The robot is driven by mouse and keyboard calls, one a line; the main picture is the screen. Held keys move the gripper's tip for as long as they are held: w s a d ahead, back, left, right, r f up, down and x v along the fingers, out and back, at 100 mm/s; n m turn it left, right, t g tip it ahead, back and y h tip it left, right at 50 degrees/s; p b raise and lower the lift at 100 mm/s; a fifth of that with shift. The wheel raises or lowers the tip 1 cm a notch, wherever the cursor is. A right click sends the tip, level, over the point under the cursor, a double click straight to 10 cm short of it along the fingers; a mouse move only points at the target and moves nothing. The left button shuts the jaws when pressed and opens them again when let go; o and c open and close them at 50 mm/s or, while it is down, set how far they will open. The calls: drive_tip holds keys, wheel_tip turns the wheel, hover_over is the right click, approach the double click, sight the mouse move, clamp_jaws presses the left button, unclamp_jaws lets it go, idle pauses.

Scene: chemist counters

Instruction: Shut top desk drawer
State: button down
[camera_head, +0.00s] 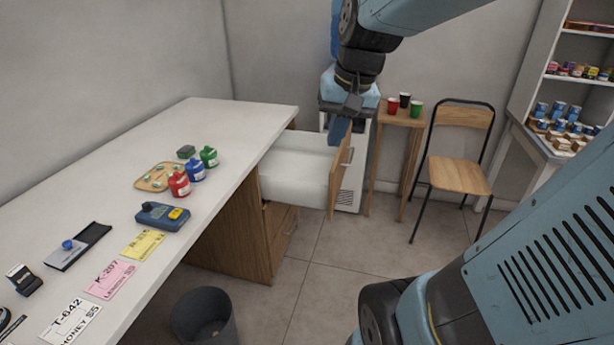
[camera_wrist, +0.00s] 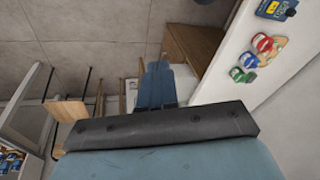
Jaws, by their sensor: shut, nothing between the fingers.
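The top desk drawer (camera_head: 300,172) is pulled well out of the desk (camera_head: 240,225) in the head view. Its inside is white and looks empty, and its wooden front (camera_head: 341,178) faces right. My gripper (camera_head: 338,131) points down with its blue fingers together, holding nothing. In the picture its fingertips overlap the far part of the drawer near the front panel; I cannot tell whether they touch it.
Bottles (camera_head: 196,172), a card reader (camera_head: 162,216) and price cards lie on the white desktop (camera_head: 120,190). A stool with cups (camera_head: 404,117) and a chair (camera_head: 460,178) stand right. A bin (camera_head: 203,315) stands in front.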

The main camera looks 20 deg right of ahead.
drive_tip(key=w+d+f+m+g+y, duration=0.1)
drive_tip(key=w+d+f+m+y, duration=0.4)
drive_tip(key=w+f, duration=0.45)
drive_tip(key=w+d+f+m+g+y, duration=0.2)
drive_tip(key=w+d+f+m+y, duration=0.25)
drive_tip(key=w+d+f, duration=0.55)
drive_tip(key=w+d+f+m+t+y, duration=0.2)
drive_tip(key=w+d+f+m, duration=0.1)
drive_tip(key=f, duration=0.3)
drive_tip(key=w+d+f+m+t+y, duration=0.1)
drive_tip(key=w+d+f+m+t, duration=0.1)
drive_tip(key=d+f+m, duration=0.3)
drive_tip(key=m+t+y, duration=0.1)
drive_tip(key=m+t, duration=0.3)
drive_tip(key=t, duration=0.2)
approach(332, 199)
drive_tip(key=x, duration=0.6)
drive_tip(key=shift+w+a, duration=0.2)
drive_tip(key=shift+w, duration=0.1)
